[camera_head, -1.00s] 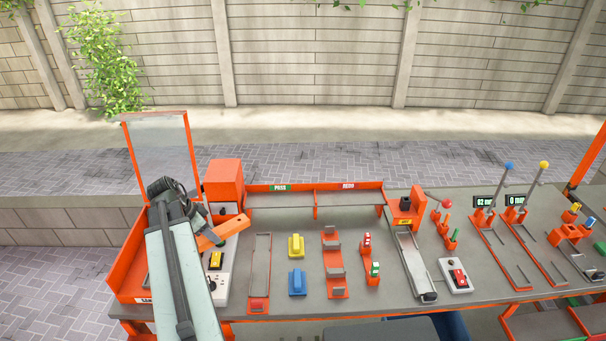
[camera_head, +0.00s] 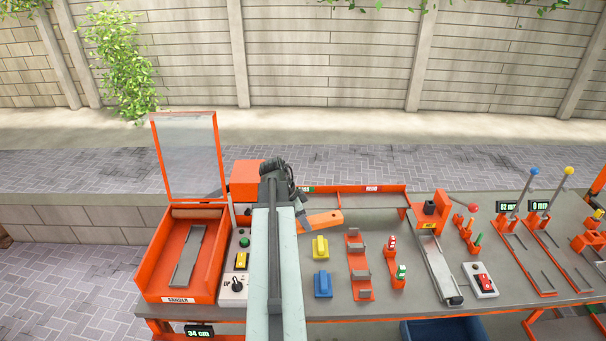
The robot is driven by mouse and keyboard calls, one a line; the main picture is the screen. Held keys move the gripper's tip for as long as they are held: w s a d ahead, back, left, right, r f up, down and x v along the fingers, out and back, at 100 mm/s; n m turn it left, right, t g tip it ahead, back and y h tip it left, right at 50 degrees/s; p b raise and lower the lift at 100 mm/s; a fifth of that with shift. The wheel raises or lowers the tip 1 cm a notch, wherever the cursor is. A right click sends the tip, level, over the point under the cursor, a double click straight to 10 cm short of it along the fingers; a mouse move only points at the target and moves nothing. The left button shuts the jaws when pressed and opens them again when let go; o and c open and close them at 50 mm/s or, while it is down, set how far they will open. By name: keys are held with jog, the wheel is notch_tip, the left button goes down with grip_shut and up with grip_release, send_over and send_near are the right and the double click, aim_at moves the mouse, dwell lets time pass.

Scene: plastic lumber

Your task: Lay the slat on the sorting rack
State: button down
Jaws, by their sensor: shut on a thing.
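The slat (camera_head: 322,221) is a short orange bar with a hole near its right end. My gripper (camera_head: 301,217) is shut on its left end and holds it roughly level, pointing right. The sorting rack (camera_head: 362,189) is an orange-edged, two-bay tray at the back of the bench. Its right bay has a red label, REDO; the left bay's green label is partly hidden by my arm. In the picture the slat is just in front of the left bay. I cannot tell its height above the bench.
The sander (camera_head: 180,255) stands at left with its clear lid (camera_head: 188,155) raised. A yellow block (camera_head: 320,247), a blue block (camera_head: 322,284) and an orange stand (camera_head: 359,265) are right of my arm. A lever station (camera_head: 440,225) stands further right.

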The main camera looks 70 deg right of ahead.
jog(key=w+d+r+m, duration=0.1)
jog(key=w+d, duration=0.1)
jog(key=d, duration=0.4)
jog(key=w+d+r+m+p, duration=0.1)
jog(key=w+d, duration=0.2)
jog(key=d, duration=0.4)
jog(key=w+d+r+m+y+p, duration=0.1)
jog(key=w+d, duration=0.2)
jog(key=d, duration=0.4)
jog(key=shift+d+g, duration=0.2)
jog(key=shift+g, duration=0.1)
jog(key=shift+w, duration=0.1)
notch_tip(320, 180, down, 9)
jog(key=b, duration=0.8)
jog(key=shift+r, duration=0.1)
jog(key=shift+f+b, duration=0.65)
jog(key=shift+b, duration=0.1)
jog(key=c, duration=0.7)
grip_release()
jog(key=shift+c, duration=0.2)
jog(key=shift+r, duration=0.1)
